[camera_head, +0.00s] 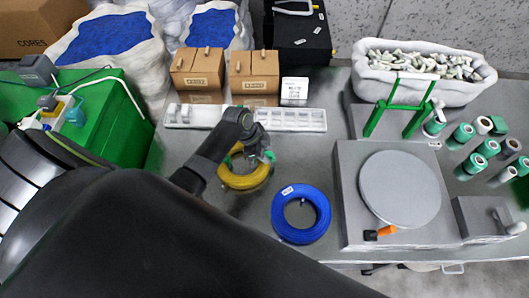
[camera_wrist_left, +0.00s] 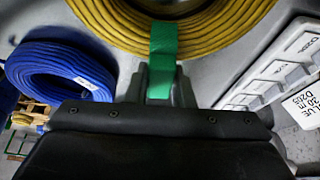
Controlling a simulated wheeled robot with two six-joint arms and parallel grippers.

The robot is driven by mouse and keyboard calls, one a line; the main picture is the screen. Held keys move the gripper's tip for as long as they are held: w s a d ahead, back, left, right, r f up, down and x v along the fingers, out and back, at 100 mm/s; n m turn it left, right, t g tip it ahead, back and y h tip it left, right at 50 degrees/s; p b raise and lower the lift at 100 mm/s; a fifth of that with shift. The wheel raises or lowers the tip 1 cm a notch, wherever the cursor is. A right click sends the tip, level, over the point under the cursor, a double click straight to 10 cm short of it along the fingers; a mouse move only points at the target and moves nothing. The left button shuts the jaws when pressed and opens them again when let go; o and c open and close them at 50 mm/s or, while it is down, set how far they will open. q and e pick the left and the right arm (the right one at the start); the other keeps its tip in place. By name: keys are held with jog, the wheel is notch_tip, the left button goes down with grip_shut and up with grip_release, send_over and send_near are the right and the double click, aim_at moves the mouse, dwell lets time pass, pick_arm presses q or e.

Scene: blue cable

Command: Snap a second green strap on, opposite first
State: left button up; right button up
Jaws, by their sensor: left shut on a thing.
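The yellow cable coil (camera_head: 243,180) lies on the grey table, partly hidden under my left gripper (camera_head: 250,152). In the left wrist view the yellow coil (camera_wrist_left: 215,30) fills the top, and a green strap (camera_wrist_left: 163,50) reaches from its windings down between my fingers (camera_wrist_left: 160,85). The gripper is shut on this strap; whether the strap is closed around the coil I cannot tell. In the head view a little green (camera_head: 268,157) shows beside the gripper; whether it is a first strap is unclear. My right gripper is not in view.
A blue cable coil (camera_head: 301,214) with a white label lies right of the yellow one. A grey turntable (camera_head: 400,190) stands further right, near green and white spools (camera_head: 487,148). A white compartment tray (camera_head: 290,120) and cardboard boxes (camera_head: 254,75) are behind. Table between the coils is clear.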

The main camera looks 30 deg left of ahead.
pick_arm(q)
jog(key=shift+f, duration=0.35)
dwell(0.3)
jog(key=shift+f, duration=0.15)
jog(key=shift+r+p, duration=0.5)
jog(key=shift+r, duration=0.15)
jog(key=shift+f, duration=0.45)
dwell(1.1)
jog(key=o, duration=0.6)
